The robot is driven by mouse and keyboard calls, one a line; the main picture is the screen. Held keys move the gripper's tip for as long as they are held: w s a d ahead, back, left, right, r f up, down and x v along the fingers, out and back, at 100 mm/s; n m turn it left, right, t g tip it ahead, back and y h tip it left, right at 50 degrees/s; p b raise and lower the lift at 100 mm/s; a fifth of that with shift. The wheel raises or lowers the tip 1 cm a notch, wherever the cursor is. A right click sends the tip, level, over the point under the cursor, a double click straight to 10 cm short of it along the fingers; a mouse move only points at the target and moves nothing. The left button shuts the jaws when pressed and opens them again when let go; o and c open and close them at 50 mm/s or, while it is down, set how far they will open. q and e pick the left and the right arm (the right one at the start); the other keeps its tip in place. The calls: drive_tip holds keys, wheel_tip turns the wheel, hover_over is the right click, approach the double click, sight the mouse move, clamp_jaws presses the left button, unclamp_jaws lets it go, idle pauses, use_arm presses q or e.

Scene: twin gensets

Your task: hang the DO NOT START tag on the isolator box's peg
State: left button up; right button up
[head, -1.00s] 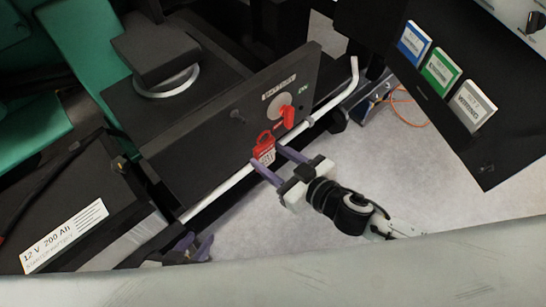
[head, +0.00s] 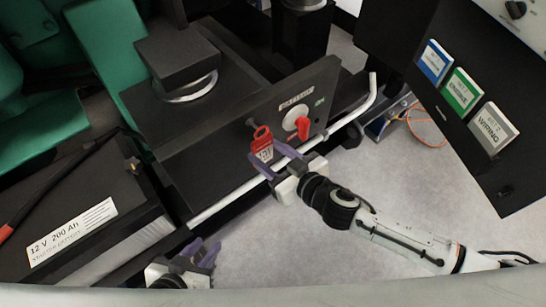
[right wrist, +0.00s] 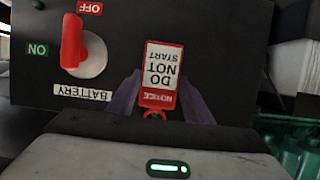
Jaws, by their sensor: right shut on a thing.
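The red and white DO NOT START tag (head: 263,150) is held in front of the isolator box (head: 322,92), a black plate with a BATTERY label and a red switch knob (head: 303,127). My right gripper (head: 266,154) is shut on the tag, which also shows between its purple fingers in the right wrist view (right wrist: 162,75). The tag's red loop is close to a short dark peg (head: 251,122), left of the knob; I cannot tell whether it is around it. My left gripper (head: 206,250) is low in the head view, fingers apart and empty.
A white rail (head: 235,195) runs along the box's front, under my right gripper. A battery (head: 75,230) stands at left, green machinery (head: 115,50) behind. A dark panel (head: 490,165) with blue, green and white labels stands at right. Grey floor is open in front.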

sight(264, 151)
drive_tip(key=shift+w+a, duration=0.5)
drive_tip(key=shift+w, duration=0.15)
drive_tip(key=shift+w+a+f+b, duration=0.4)
drive_tip(key=shift+w+f+b, duration=0.1)
drive_tip(key=shift+w, duration=0.05)
drive_tip(key=o, duration=1.1)
